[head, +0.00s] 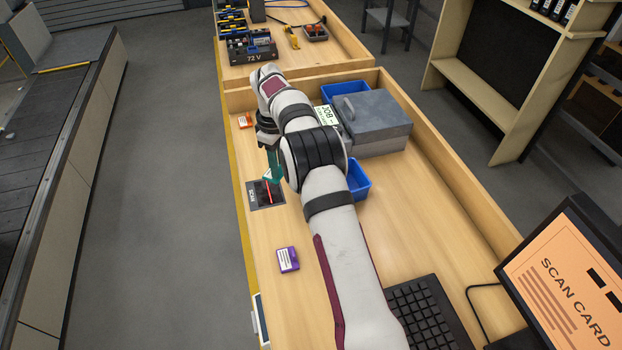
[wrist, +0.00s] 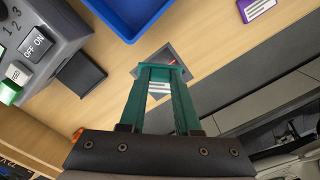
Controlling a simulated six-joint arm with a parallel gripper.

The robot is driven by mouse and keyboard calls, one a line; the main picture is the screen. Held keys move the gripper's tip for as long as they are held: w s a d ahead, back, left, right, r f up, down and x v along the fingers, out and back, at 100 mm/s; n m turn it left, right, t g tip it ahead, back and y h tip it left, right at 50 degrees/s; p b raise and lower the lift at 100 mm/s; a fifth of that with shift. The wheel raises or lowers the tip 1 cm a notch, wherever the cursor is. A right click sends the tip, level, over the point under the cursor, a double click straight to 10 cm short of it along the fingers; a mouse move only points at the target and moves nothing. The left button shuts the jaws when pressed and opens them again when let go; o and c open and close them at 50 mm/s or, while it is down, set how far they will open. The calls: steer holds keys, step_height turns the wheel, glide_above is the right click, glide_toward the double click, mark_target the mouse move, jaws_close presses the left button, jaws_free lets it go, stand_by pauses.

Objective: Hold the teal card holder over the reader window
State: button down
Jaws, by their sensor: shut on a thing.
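The teal card holder (head: 272,174) is in my gripper (head: 271,160), which points down beside the arm in the head view. In the wrist view the holder (wrist: 158,71) shows between the fingers of my gripper (wrist: 158,90), with a white label on it. The reader (head: 265,194) is a dark plate marked SCAN with a red line across its window, set in the bench top. The holder's lower end overlaps the reader's far edge in the head view. In the wrist view the reader (wrist: 178,60) shows just beyond the holder and is partly hidden by it. The gap in height is unclear.
A purple card holder (head: 288,259) lies nearer on the bench, an orange one (head: 245,121) farther off. A grey box (head: 375,120) and blue bins (head: 357,181) stand right of my arm. A keyboard (head: 425,315) and a SCAN CARD screen (head: 570,280) are front right.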

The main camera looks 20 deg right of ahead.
mark_target(268, 171)
steer(key=shift+w+a+f+m, duration=0.2)
steer(key=shift+w+a+m, duration=0.2)
steer(key=shift+a, duration=0.2)
steer(key=shift+w+a+f+m, duration=0.2)
steer(key=shift+w+a+m, duration=0.15)
steer(key=shift+a, duration=0.2)
steer(key=shift+a+f, duration=0.15)
steer(key=shift+f, duration=3.05)
step_height(268, 171, up, 5)
steer(key=shift+w+r, duration=0.1)
steer(key=shift+r, duration=0.45)
